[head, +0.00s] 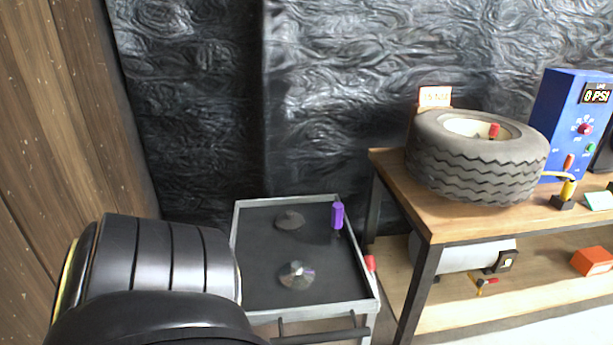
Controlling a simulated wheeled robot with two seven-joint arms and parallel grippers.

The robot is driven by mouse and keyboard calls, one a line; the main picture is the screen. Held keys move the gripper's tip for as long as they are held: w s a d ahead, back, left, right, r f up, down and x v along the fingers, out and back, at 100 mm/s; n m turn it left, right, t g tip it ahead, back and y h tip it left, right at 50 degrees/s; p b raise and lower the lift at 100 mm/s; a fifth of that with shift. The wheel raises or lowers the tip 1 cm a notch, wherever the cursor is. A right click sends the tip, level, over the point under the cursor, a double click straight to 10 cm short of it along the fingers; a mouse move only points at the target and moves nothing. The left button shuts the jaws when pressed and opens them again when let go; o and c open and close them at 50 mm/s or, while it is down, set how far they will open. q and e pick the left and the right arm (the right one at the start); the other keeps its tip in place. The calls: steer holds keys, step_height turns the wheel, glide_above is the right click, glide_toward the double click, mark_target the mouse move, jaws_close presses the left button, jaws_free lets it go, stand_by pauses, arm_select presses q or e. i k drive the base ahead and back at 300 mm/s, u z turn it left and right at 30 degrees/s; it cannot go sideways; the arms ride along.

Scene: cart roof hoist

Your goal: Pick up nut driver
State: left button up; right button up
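A tool with a purple handle (337,215), which looks like the nut driver, stands at the right side of the grey cart's dark tray (262,262), near the back corner. Its handle is up, and a thin dark shaft seems to run down below it; its tip is too small to make out. Neither of my grippers shows in the head view, so nothing is seen touching the tool.
Two round metal pieces, a dull one (289,220) and a shiny one (297,275), lie in the tray. A red piece (370,263) is at the cart's right edge. A wooden bench (450,222) with a tire (475,165) and a blue gauge box (560,110) stands right.

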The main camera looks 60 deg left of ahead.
mark_target(338, 208)
steer(key=u, duration=1.4)
steer(key=i, duration=0.15)
steer(key=z, duration=0.05)
